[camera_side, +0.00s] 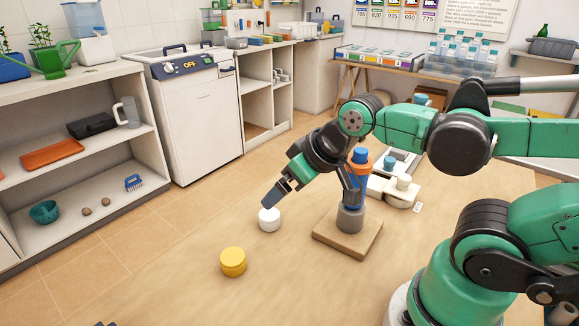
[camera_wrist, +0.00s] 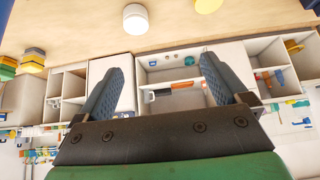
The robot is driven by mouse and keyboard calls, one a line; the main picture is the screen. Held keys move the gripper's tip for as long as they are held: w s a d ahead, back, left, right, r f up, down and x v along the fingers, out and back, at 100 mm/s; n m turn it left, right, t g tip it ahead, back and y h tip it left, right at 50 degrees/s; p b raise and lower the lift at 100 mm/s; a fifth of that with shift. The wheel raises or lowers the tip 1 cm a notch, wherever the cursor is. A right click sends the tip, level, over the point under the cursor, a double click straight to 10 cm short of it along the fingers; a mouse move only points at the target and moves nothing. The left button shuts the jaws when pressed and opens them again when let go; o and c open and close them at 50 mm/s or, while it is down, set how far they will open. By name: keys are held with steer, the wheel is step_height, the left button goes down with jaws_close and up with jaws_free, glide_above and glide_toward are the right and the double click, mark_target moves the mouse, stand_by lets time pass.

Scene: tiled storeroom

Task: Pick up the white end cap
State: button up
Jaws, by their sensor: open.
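The white end cap (camera_side: 269,219) is a short round piece standing on the tan worktop in the side view, left of the wooden-based stand. It also shows near the top edge of the wrist view (camera_wrist: 136,18). My gripper (camera_side: 281,196) is tilted down to the left, just above the cap in the side picture. In the wrist view its two dark ridged fingers (camera_wrist: 162,62) are spread apart with nothing between them. The cap appears beyond the fingertips there, not between them.
A yellow cap (camera_side: 233,262) stands nearer the camera. A stand with a wooden base (camera_side: 346,236) and upright grey, orange and blue parts is close to the gripper's right. A white tray (camera_side: 412,169) lies behind. The worktop left of the white cap is clear.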

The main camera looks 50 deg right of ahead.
steer(key=shift+w, duration=0.1)
steer(key=n+g+y, duration=0.2)
steer(key=n+g, duration=0.2)
steer(key=n, duration=0.2)
glide_above(269, 213)
steer(key=s, duration=0.2)
steer(key=f, duration=0.7)
steer(key=shift+w+d, duration=0.2)
steer(key=shift+d, duration=0.05)
steer(key=shift+w+d+f+n, duration=0.1)
steer(key=shift+f+n, duration=0.2)
steer(key=shift+w+f+g, duration=0.1)
steer(key=shift+f+g, duration=0.2)
steer(key=shift+f, duration=0.2)
steer(key=shift+x, duration=2.5)
steer(key=shift+d, duration=0.1)
steer(key=shift+c, duration=0.2)
